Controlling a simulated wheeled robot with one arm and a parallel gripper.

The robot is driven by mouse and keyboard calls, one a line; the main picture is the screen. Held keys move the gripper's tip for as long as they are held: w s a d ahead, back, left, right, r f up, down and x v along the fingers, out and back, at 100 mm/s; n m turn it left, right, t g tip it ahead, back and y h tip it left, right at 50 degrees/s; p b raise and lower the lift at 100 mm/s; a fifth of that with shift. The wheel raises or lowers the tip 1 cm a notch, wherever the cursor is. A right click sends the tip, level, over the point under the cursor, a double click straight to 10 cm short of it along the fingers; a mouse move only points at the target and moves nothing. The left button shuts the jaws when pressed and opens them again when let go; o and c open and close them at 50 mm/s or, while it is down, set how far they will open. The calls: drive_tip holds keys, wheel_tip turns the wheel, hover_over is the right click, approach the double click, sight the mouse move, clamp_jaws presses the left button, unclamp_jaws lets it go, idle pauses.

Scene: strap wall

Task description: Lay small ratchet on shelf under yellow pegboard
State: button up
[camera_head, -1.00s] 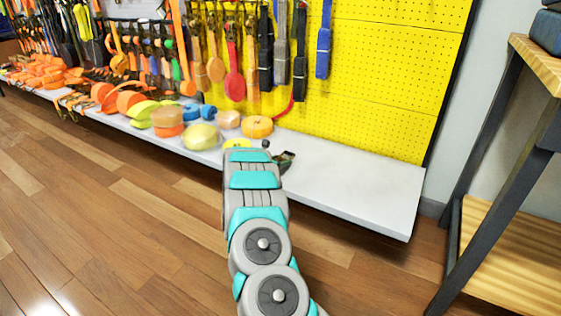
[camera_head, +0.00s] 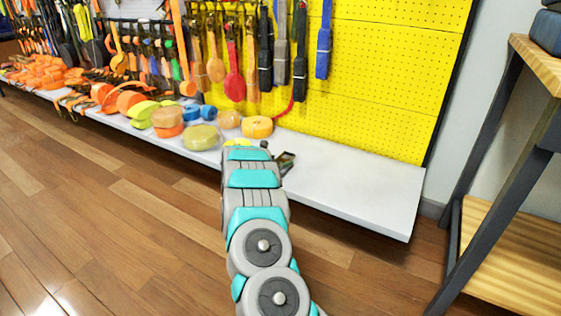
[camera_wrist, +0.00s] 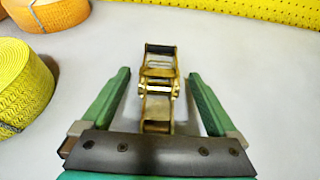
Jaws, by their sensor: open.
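The small ratchet (camera_wrist: 160,88), brass-coloured with a black handle end, lies on the white shelf (camera_wrist: 250,105) in the wrist view. My gripper (camera_wrist: 159,75) is open, with one green finger on each side of the ratchet and a visible gap to both. In the head view the ratchet (camera_head: 286,161) shows just right of my arm's end, on the shelf (camera_head: 350,190) under the yellow pegboard (camera_head: 385,90).
A yellow strap roll (camera_wrist: 22,85) lies left of my gripper, with an orange roll (camera_wrist: 50,12) behind it. Several strap rolls crowd the shelf's left part. The shelf's right part is clear. A wooden table with dark legs (camera_head: 490,170) stands at the right.

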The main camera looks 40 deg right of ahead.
drive_tip(key=v, duration=1)
drive_tip(key=shift+s+a+r, duration=0.1)
drive_tip(key=shift+s+a, duration=0.15)
drive_tip(key=shift+a, duration=0.1)
